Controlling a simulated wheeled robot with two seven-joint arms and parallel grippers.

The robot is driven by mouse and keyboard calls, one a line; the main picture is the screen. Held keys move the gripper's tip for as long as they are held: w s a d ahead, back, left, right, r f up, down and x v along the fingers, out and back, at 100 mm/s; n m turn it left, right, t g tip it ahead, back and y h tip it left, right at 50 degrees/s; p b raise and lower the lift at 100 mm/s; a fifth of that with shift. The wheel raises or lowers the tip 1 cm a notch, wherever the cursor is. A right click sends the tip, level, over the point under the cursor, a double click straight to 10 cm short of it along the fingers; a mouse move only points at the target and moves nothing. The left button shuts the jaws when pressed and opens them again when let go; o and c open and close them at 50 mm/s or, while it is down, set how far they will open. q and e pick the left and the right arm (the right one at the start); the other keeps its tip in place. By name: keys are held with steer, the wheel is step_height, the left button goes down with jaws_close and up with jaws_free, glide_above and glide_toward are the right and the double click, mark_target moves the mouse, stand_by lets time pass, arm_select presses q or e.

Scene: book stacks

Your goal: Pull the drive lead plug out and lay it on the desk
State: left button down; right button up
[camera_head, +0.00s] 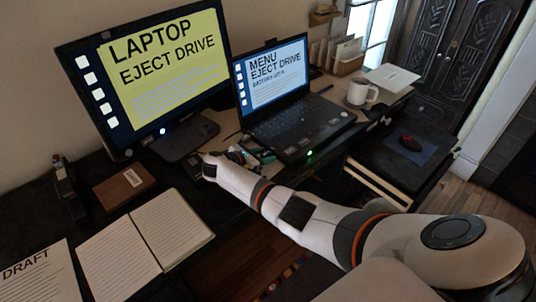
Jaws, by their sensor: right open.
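My right arm reaches in from the lower right. Its gripper (240,156) is at the left side of the black laptop (290,126), low over the desk; it is small in view, and its fingers are open. The drive lead plug cannot be made out; the gripper and wrist cover the area beside the laptop's left edge. The laptop's screen reads "MENU EJECT DRIVE", and a green light glows on its front edge. My left gripper is out of view.
A large monitor (150,70) reading "LAPTOP EJECT DRIVE" stands behind at left. A brown box (124,187), an open notebook (146,243) and a "DRAFT" sheet (38,275) lie in front of it. A mug (361,92) stands right of the laptop.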

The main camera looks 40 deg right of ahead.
stand_by(0.6)
jaws_close()
steer(key=shift+a+p, duration=0.1)
steer(key=shift+p, duration=0.2)
steer(key=shift+s+a+p, duration=0.2)
steer(key=shift+a+p, duration=0.1)
steer(key=shift+a, duration=1.15)
steer(key=shift+s+a+p, duration=0.15)
steer(key=shift+a+p, duration=0.1)
steer(key=shift+a, duration=1.15)
